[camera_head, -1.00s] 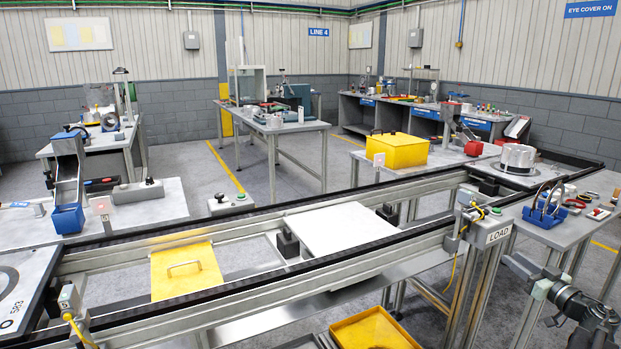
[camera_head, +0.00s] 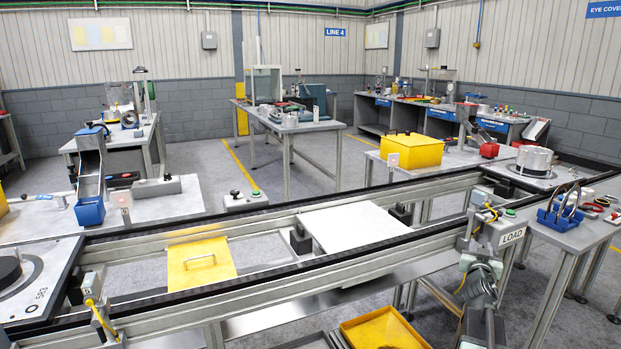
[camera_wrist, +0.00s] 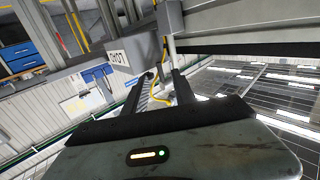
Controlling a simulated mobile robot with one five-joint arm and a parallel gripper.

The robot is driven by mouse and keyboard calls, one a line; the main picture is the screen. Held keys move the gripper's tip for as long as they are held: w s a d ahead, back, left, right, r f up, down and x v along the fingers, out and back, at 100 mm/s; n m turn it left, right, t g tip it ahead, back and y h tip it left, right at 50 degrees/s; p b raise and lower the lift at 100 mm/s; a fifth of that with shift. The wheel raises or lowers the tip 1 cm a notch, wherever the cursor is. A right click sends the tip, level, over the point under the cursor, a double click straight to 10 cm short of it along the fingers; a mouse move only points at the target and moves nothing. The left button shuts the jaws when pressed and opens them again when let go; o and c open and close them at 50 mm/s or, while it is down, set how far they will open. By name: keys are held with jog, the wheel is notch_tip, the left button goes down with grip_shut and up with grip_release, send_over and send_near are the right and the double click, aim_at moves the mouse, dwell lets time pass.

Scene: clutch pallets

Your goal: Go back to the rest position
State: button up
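My arm shows at the lower right of the head view, in front of the post with the LOAD sign (camera_head: 512,236). Its fingers cannot be made out there. In the wrist view my gripper (camera_wrist: 161,75) has two dark fingers standing apart with nothing held between them. The LOAD sign also shows in the wrist view (camera_wrist: 117,57), tilted, beyond the fingers.
The conveyor frame (camera_head: 330,262) crosses in front of me, carrying a white plate (camera_head: 355,225) and a yellow plate with a handle (camera_head: 200,264). A yellow tray (camera_head: 385,330) lies low in front. A side table (camera_head: 580,236) with a blue tool holder (camera_head: 560,218) stands at the right.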

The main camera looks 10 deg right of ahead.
jog(key=s+a+f+n+g+y, duration=0.1)
jog(key=a+f+g+y, duration=0.15)
jog(key=a+f, duration=0.6)
jog(key=s+a+f+n+g+y, duration=0.15)
jog(key=a+f+g, duration=0.3)
jog(key=a, duration=0.75)
jog(key=s+a+f+g+y, duration=0.1)
jog(key=a+f+g+y, duration=0.15)
jog(key=a+f, duration=0.6)
jog(key=s+a+f+n+g+y, duration=0.1)
jog(key=s+a+n+g+y, duration=0.1)
jog(key=s+a, duration=0.35)
jog(key=s+a+n+g+y, duration=0.1)
jog(key=s+a, duration=0.1)
jog(key=a, duration=0.7)
jog(key=s+a+f+n+g+y, duration=0.1)
jog(key=s+a+n+g+y, duration=0.1)
jog(key=s+a, duration=0.35)
notch_tip(320, 180, up, 18)
jog(key=w+p, duration=0.1)
jog(key=p, duration=1.7)
jog(key=shift+w+r+h, duration=0.2)
jog(key=shift+w+h, duration=0.15)
jog(key=shift+a, duration=0.1)
